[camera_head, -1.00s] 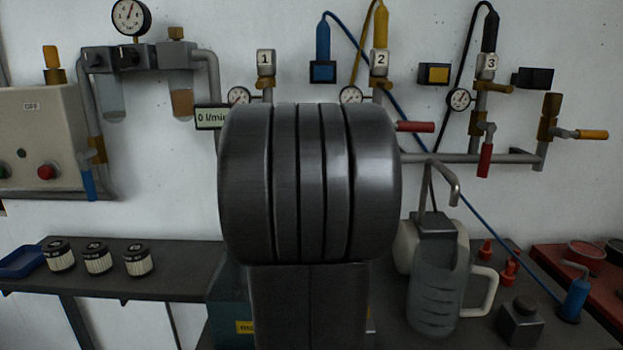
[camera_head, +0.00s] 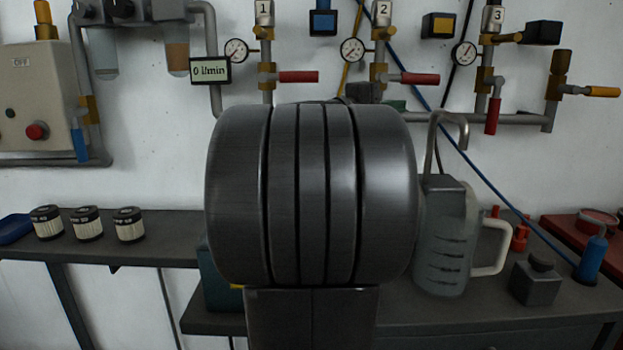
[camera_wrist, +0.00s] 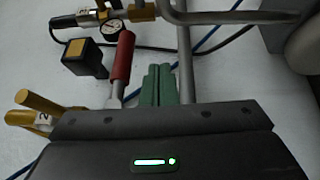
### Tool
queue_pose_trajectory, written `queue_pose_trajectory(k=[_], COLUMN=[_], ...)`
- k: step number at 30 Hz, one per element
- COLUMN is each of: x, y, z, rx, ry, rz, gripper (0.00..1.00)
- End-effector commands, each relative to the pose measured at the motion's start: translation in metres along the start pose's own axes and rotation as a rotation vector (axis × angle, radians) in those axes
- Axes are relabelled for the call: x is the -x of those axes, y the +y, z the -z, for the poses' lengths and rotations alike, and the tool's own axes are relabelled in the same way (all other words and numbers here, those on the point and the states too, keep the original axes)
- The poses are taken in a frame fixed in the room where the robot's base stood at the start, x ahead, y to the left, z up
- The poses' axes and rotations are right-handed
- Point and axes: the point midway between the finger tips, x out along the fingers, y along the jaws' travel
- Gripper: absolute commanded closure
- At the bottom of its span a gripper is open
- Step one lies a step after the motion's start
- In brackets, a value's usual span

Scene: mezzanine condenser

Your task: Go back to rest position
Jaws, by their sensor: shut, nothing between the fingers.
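My gripper (camera_wrist: 160,85) shows in the wrist view as two green fingers side by side, pressed together and empty, in front of a dark housing. A red valve handle (camera_wrist: 122,58) is just left of the fingers, apart from them as far as I can tell. In the head view my thick grey arm fills the middle. Only a dark part and a bit of green (camera_head: 396,104) of the gripper show above it, near valve 2's red handle (camera_head: 420,79). The arm hides much of the lower wall and bench.
The wall carries valve 1's red handle (camera_head: 298,77), valve 3's red handle (camera_head: 493,117), gauges and pipes. A clear jug (camera_head: 445,240) and blue bottle (camera_head: 592,258) stand on the right bench. Three filter cartridges (camera_head: 88,224) stand on the left shelf (camera_head: 150,240).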

Motion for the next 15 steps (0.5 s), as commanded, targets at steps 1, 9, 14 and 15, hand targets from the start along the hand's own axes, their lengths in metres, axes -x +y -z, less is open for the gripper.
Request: queue_pose_trajectory(k=[1,9,14,15], x=[0.002,0.009,0.015,0.016], y=[-0.005,-0.004,-0.003,-0.003], z=[-0.001,-0.005,-0.007,-0.008], rx=[0.008,0.064,0.096,0.104], ry=[-0.001,-0.005,-0.010,-0.011], rz=[-0.017,-0.119,-0.179,-0.193], gripper=[1.00,1.00,1.00,1.00])
